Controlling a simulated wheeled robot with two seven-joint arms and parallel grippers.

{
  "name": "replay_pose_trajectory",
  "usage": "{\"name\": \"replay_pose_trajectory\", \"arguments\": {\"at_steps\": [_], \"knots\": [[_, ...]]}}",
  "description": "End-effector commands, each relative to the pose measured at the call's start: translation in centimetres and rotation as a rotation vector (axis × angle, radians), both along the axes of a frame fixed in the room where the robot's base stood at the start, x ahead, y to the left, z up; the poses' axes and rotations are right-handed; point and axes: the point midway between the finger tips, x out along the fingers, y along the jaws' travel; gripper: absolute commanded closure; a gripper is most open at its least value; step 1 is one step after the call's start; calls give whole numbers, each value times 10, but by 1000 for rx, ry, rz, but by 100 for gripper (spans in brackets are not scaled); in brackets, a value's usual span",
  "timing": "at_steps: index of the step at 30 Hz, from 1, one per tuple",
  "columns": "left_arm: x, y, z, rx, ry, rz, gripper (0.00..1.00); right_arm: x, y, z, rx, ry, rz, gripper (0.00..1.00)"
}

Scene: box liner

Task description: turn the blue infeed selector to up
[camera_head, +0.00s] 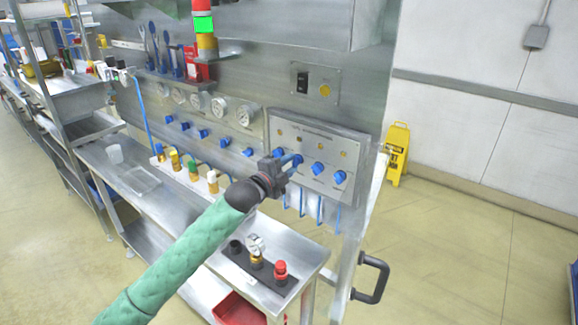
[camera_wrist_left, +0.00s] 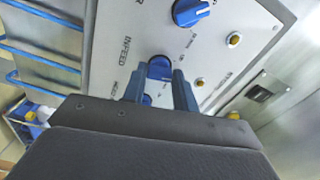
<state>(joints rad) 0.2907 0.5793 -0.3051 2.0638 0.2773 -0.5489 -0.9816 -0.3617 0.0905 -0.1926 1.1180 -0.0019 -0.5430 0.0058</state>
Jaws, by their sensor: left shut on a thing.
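The control panel (camera_head: 300,183) is a pale metal plate with a row of blue selector knobs on the back wall. My left gripper (camera_head: 290,162) reaches the panel from the front and is shut on a blue knob. In the left wrist view my fingers (camera_wrist_left: 159,80) stand on both sides of this blue infeed selector (camera_wrist_left: 160,66), with the printed word INFEED beside it. I cannot tell which way its pointer stands. Another blue knob (camera_wrist_left: 190,12) with a white mark is clear of the fingers. My right gripper is not in view.
More blue knobs (camera_head: 317,168) sit to the right on the panel. Below is a steel counter (camera_head: 300,243) with a dark block holding a gauge and a red-capped fitting (camera_head: 280,270). A black handle (camera_head: 372,278) sticks out at right. A yellow floor sign (camera_head: 396,155) stands beyond.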

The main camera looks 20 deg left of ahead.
Motion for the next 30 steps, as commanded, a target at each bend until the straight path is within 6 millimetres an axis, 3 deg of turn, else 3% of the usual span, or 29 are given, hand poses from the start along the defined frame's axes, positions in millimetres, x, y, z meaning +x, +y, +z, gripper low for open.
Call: {"name": "replay_pose_trajectory", "arguments": {"at_steps": [15, 30], "knots": [[0, 0, -1, -411, 149, 1, 94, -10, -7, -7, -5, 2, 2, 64], [0, 0, -2, -566, 206, 1, 94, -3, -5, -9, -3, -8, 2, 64]]}}
